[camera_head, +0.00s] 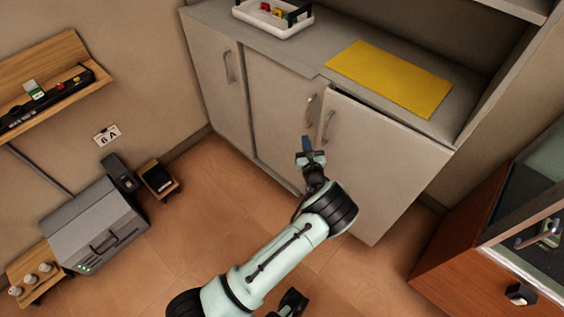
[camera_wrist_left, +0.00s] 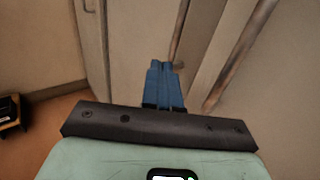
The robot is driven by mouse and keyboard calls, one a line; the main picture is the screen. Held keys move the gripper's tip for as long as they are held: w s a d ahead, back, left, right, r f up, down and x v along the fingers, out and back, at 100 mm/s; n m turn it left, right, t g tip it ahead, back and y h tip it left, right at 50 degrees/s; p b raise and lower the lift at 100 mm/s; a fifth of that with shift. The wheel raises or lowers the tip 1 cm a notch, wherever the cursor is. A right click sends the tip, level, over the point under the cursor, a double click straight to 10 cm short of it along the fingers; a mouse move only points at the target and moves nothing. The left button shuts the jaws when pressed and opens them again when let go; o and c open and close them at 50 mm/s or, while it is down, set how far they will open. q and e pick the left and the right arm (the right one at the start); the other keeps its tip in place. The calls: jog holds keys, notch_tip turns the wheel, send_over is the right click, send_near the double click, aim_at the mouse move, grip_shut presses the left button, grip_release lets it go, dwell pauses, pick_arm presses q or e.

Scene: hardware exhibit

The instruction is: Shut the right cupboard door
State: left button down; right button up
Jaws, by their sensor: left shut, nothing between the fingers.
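The right cupboard door (camera_head: 385,165) is a grey panel standing slightly ajar, with a dark gap along its top edge below the counter. Its metal bar handle (camera_head: 327,127) is near its left edge. Beside it is the middle door (camera_head: 275,110) with its own handle (camera_head: 311,104); this door looks closed. My left gripper (camera_head: 307,144) is shut and empty, in front of the doors near the two handles. In the left wrist view, its blue fingers (camera_wrist_left: 162,72) point toward the cupboard, with one handle (camera_wrist_left: 240,58) to their right. Contact cannot be told.
A yellow mat (camera_head: 390,78) and a white tray (camera_head: 272,27) with small parts lie on the countertop. A grey machine (camera_head: 95,228) stands at left, a reddish-brown cabinet (camera_head: 465,240) at right.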

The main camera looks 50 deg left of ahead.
pick_arm(q)
jog(key=s+d+p, duration=0.1)
jog(key=s, duration=0.9)
jog(key=w+d+m+g+y+b, duration=0.2)
jog(key=w+d+m+g+b, duration=0.15)
jog(key=d+m, duration=1.25)
jog(key=w+a+b, duration=0.3)
jog(key=w+a, duration=0.6)
jog(key=a, duration=0.1)
jog(key=shift+a+t, duration=0.35)
pick_arm(e)
jog(key=w+d+f+t+h, duration=0.1)
jog(key=w+d+f+t, duration=0.1)
jog(key=w+f, duration=0.4)
jog(key=shift+w+d, duration=0.3)
jog(key=shift+d, duration=0.15)
